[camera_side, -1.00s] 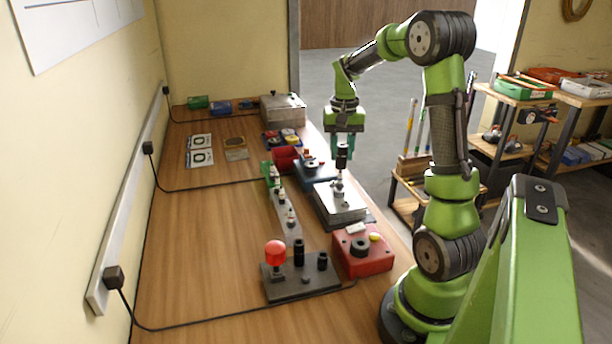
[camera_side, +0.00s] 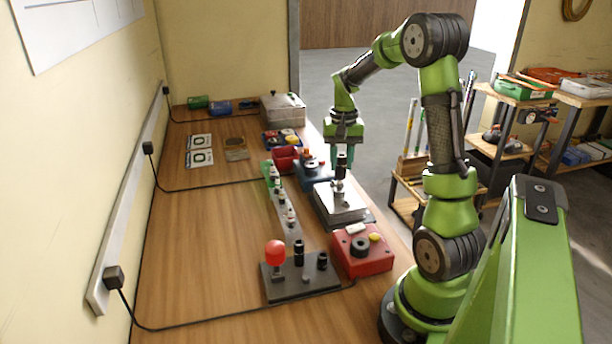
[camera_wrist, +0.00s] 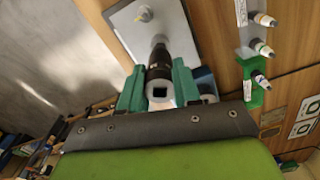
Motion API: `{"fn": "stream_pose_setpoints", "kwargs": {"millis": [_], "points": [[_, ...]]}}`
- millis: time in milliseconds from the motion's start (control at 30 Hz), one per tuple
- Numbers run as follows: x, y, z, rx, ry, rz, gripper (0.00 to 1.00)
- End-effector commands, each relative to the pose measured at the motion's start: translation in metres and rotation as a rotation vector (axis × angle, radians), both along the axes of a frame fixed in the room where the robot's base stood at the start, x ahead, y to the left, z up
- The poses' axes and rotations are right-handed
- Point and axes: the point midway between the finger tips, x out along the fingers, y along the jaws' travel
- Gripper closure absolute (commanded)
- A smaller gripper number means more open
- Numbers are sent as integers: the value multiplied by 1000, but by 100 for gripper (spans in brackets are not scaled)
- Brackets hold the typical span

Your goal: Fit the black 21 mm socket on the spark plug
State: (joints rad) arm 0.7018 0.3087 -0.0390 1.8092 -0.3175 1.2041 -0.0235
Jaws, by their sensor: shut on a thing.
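My gripper (camera_side: 342,156) is shut on the black socket (camera_side: 341,166), which hangs upright between its teal fingers. The socket is directly above the spark plug (camera_side: 338,186), a light metal piece standing on a silver block (camera_side: 345,206). The plug's lower part shows under the socket; whether its top is inside the socket or only touching it, I cannot tell. In the wrist view the socket (camera_wrist: 158,74) sits between the fingers, with its square drive hole facing the camera. The silver block (camera_wrist: 180,30) lies beyond it, and the socket hides what is below.
A red box (camera_side: 362,262) with a black ring on top stands nearer the camera. A dark stand (camera_side: 300,287) holds a red knob and black sockets. A row of small plugs (camera_side: 281,200) is left of the block. The left of the wooden bench (camera_side: 200,240) is clear.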

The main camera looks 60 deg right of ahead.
Motion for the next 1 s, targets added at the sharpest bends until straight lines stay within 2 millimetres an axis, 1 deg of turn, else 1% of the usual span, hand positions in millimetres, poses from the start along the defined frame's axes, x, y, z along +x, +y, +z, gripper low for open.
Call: {"fn": "stream_pose_setpoints", "kwargs": {"millis": [1000], "points": [[0, 0, -29, 0, -1, 0, 98]]}}
